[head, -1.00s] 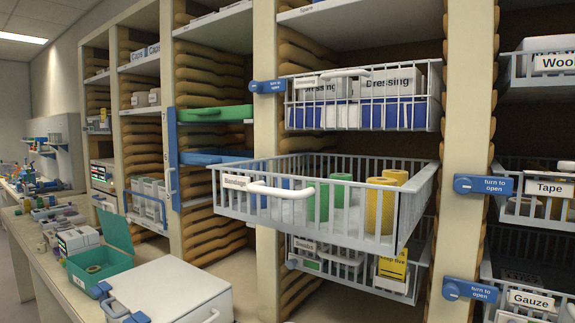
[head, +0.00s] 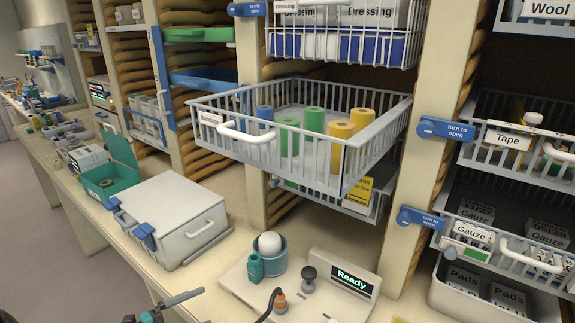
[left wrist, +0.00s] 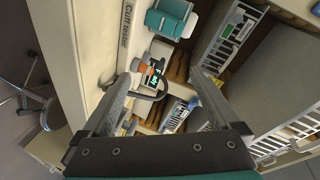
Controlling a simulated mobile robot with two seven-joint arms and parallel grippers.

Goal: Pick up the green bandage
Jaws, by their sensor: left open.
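Two green bandage rolls stand upright in the pulled-out wire basket (head: 372,128) labelled Bandage, one nearer (head: 290,138) and one further back (head: 314,123). A blue roll (head: 264,117) stands to their left and yellow rolls (head: 339,142) to their right. My left gripper (head: 168,304) shows in part at the bottom edge of the head view, well below and left of the basket, apart from it. In the left wrist view my left gripper (left wrist: 162,84) is open, with nothing between its fingers. My right gripper is out of view.
Below the basket, the counter carries a device with a "Ready" screen (head: 352,278), a teal cup with a white ball (head: 269,247) and a white lidded box (head: 177,222). A Dressing basket (head: 340,45) hangs above. Blue "turn to open" latches (head: 447,130) stick out at right.

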